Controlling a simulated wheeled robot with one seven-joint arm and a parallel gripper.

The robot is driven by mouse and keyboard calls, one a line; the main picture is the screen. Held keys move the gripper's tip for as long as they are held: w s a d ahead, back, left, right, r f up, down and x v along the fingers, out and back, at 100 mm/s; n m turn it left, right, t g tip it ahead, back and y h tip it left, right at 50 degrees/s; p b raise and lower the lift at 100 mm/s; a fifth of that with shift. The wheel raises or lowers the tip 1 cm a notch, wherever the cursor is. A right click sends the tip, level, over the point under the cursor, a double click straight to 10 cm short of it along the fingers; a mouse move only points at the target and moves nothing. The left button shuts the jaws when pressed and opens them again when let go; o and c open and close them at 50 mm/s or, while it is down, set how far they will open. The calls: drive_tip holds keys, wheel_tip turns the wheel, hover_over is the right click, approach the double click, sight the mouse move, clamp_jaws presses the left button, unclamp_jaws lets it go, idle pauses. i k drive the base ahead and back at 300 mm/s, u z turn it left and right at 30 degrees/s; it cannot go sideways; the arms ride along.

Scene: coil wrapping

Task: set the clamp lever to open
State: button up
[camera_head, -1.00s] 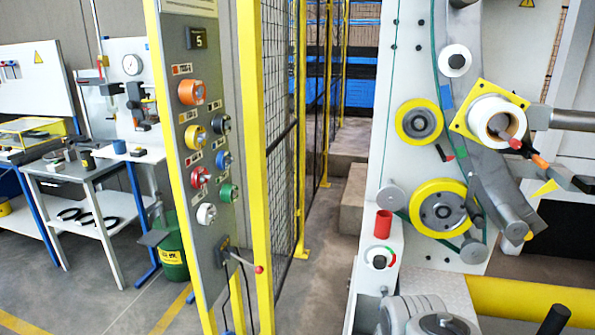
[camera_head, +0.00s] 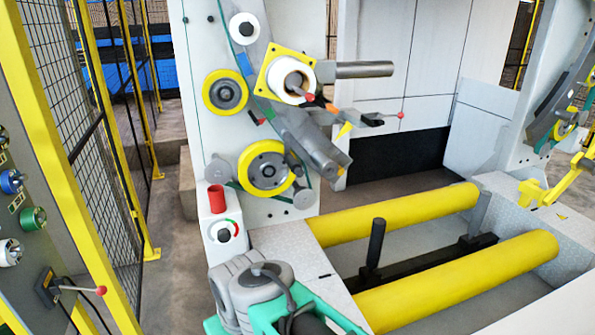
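No readable label shows which lever is the clamp lever. A thin lever with a red ball tip (camera_head: 385,117) sticks out to the right beside the white spool (camera_head: 291,78) on the wrapping machine. A second lever with a red ball (camera_head: 80,289) points right from a black mount on the control panel at the lower left. A black upright handle (camera_head: 376,243) stands between the yellow rollers. Part of my own grey and teal arm shows at the bottom centre. My gripper is not in view.
Two yellow rollers (camera_head: 398,215) (camera_head: 458,283) lie across the machine bed. A yellow-framed mesh fence (camera_head: 75,110) stands at left. A narrow floor gap lies between fence and machine.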

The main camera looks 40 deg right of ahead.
sight(373, 117)
drive_tip(key=k, duration=0.5)
drive_tip(key=z, duration=0.4)
drive_tip(key=i, duration=0.4)
drive_tip(key=z, duration=1.15)
drive_tip(key=k, duration=1.05)
drive_tip(key=z, duration=0.9)
drive_tip(key=i, duration=1.1)
drive_tip(key=u, duration=0.7)
drive_tip(key=i, duration=0.6)
drive_tip(key=u, duration=0.45)
